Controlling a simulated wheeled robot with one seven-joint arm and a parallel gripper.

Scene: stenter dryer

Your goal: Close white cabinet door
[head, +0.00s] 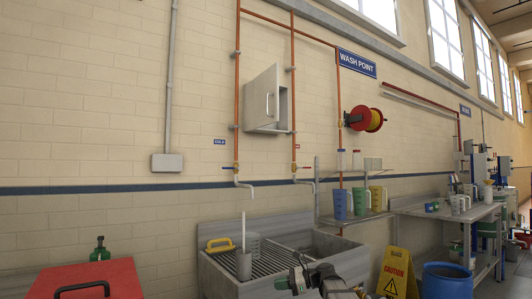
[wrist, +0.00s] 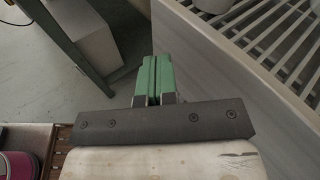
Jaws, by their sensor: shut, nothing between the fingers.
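The white cabinet (head: 285,110) hangs on the brick wall in the head view, between two copper pipes. Its white door (head: 259,99) stands partly open, swung out from the body, with a bar handle (head: 268,104) near its right edge. My gripper (head: 284,284) is low at the bottom of the head view, in front of the sink, well below the cabinet and apart from it. In the wrist view its green fingers (wrist: 153,78) are together and hold nothing. The cabinet is not in the wrist view.
A steel sink (head: 330,259) with a ribbed drainer stands below the cabinet. A yellow caution sign (head: 397,270) and blue bin (head: 447,281) are at right. A red box (head: 85,281) is at lower left. A hose reel (head: 365,119) hangs right of the cabinet.

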